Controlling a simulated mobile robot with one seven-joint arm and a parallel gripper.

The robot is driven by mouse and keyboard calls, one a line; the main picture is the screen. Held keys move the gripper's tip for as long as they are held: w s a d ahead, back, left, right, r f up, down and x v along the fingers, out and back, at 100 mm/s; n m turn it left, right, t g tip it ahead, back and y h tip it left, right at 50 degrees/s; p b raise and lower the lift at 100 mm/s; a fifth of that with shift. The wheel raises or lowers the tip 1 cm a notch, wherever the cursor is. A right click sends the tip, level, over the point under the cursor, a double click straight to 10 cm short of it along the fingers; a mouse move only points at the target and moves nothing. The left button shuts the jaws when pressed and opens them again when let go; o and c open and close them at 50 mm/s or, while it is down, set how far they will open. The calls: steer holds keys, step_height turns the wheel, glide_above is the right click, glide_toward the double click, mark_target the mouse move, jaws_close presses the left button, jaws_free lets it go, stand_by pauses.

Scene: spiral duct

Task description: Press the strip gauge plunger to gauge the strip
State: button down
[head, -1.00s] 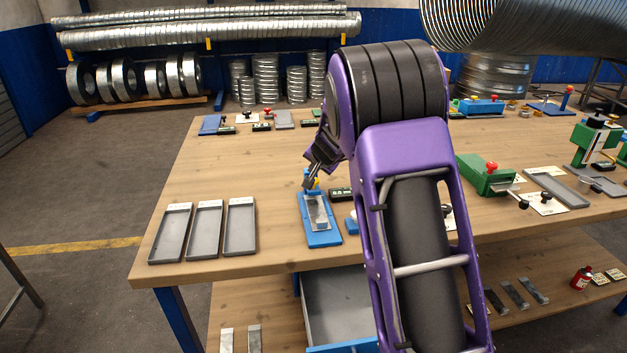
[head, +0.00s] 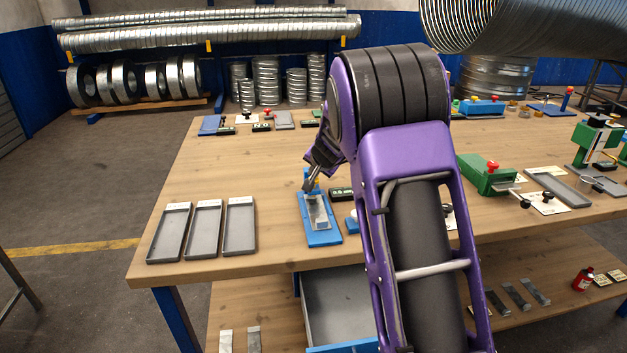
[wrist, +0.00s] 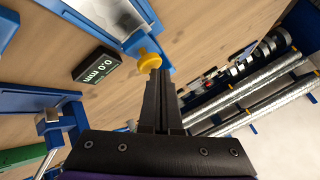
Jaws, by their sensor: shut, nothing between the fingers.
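The blue strip gauge (head: 324,238) lies on the wooden bench with a grey metal strip (head: 318,212) on it. Its yellow plunger (wrist: 149,60) shows in the wrist view at the fingertips and is mostly hidden behind my gripper in the head view. A small dark readout (wrist: 97,65) beside the gauge shows 0.0 mm; it also shows in the head view (head: 341,194). My gripper (head: 308,186) is shut and empty, pointing down at the gauge's far end. Its tips (wrist: 155,74) overlap the plunger in the wrist view; I cannot tell whether they touch it.
Several grey trays (head: 239,226) stand left of the gauge. A green device with a red knob (head: 487,173) is to the right. More small devices line the far edge (head: 283,120). An open drawer (head: 340,300) is below the front edge.

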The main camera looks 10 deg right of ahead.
steer(key=shift+f+b, duration=0.65)
steer(key=shift+f, duration=0.05)
stand_by(0.4)
stand_by(0.3)
steer(key=shift+r+p, duration=1.05)
steer(key=shift+r, duration=0.2)
steer(key=shift+r, duration=0.1)
step_height(320, 180, up, 5)
steer(key=p, duration=0.4)
